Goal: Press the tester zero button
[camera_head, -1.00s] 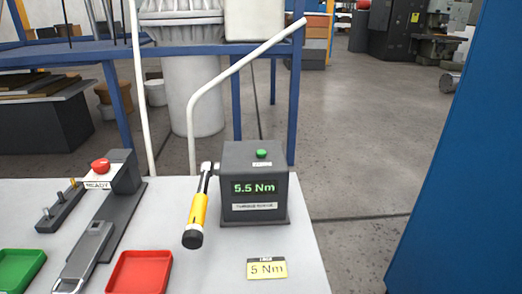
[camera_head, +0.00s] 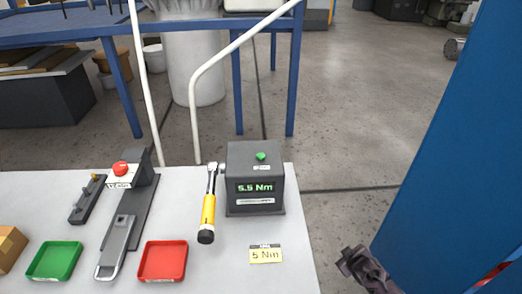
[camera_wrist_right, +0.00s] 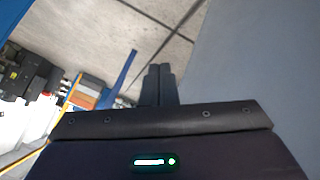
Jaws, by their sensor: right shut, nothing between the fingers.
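The torque tester (camera_head: 256,180) is a dark grey box at the table's right rear, its display reading 5.5 Nm. Its green zero button (camera_head: 261,156) is on top, with a small label below it. A yellow and black torque wrench (camera_head: 209,205) is attached at the tester's left side. My right gripper (camera_head: 350,258) is at the lower right of the head view, off the table's right edge and apart from the tester. In the right wrist view its fingers (camera_wrist_right: 159,72) are together with nothing between them. My left gripper is not in view.
The white table (camera_head: 215,270) holds a yellow 5 Nm card (camera_head: 265,254), a red tray (camera_head: 163,261), a green tray (camera_head: 55,260) and a fixture with a red button (camera_head: 121,169). A pale bent rail (camera_head: 195,110) stands behind. A blue panel (camera_head: 445,170) stands at right.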

